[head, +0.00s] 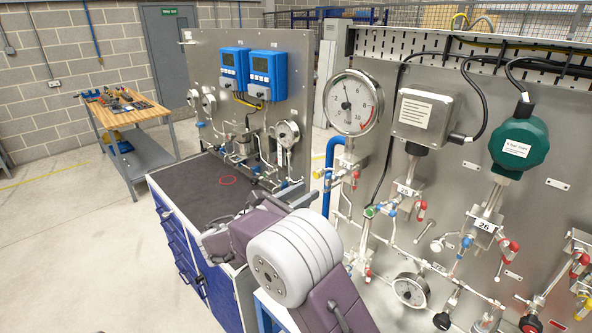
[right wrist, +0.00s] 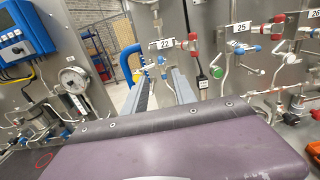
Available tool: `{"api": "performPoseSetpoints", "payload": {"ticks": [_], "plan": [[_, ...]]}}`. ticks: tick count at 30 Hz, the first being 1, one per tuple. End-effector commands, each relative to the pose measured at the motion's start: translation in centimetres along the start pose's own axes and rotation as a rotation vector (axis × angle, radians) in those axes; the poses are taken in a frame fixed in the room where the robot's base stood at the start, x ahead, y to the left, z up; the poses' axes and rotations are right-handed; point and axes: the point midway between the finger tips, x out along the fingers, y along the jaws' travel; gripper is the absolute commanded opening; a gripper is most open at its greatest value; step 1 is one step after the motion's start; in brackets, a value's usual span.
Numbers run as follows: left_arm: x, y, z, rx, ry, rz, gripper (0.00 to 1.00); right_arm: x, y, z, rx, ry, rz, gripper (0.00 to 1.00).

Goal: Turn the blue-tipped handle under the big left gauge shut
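The big left gauge (head: 352,102) is a round white dial on the steel panel in the head view. Red-tipped handles (head: 355,180) show on the valve block below it. In the right wrist view, a small blue tip (right wrist: 161,60) shows under the label 22 (right wrist: 165,44); in the head view I cannot clearly make it out beside the blue pipe. My right gripper (head: 214,241) is at the end of my purple and grey arm, left of and lower than the gauge, apart from the valves. My left gripper is not in view.
A blue pipe (head: 329,172) rises at the panel's left edge. A grey box (head: 421,116) and a green transmitter (head: 518,143) hang to the right, with valves below. A dark-topped blue cabinet (head: 190,184) stands left. A wooden-topped bench (head: 150,111) is farther back; open floor lies between.

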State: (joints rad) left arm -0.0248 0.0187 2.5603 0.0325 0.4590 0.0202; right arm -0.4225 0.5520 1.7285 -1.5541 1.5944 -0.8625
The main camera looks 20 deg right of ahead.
Motion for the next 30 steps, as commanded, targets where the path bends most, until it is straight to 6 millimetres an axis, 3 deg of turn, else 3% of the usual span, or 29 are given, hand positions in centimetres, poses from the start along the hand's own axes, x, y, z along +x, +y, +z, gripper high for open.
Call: {"api": "performPoseSetpoints", "payload": {"ticks": [5,12,17,27,30], "plan": [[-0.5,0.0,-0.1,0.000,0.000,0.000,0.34,1.0,-0.1,0.2,-0.001,-0.002,-0.004,0.33],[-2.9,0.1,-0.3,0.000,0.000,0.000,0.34,6.0,-0.2,0.4,-0.003,0.001,-0.006,0.33],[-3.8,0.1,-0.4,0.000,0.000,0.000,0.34,8.4,-0.1,0.2,0.000,0.001,-0.003,0.33],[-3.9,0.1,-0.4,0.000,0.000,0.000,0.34,9.2,-0.1,-0.2,0.002,0.003,-0.001,0.33],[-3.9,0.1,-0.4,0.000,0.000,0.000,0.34,9.2,-0.1,-0.2,0.002,0.003,-0.001,0.08]]}}
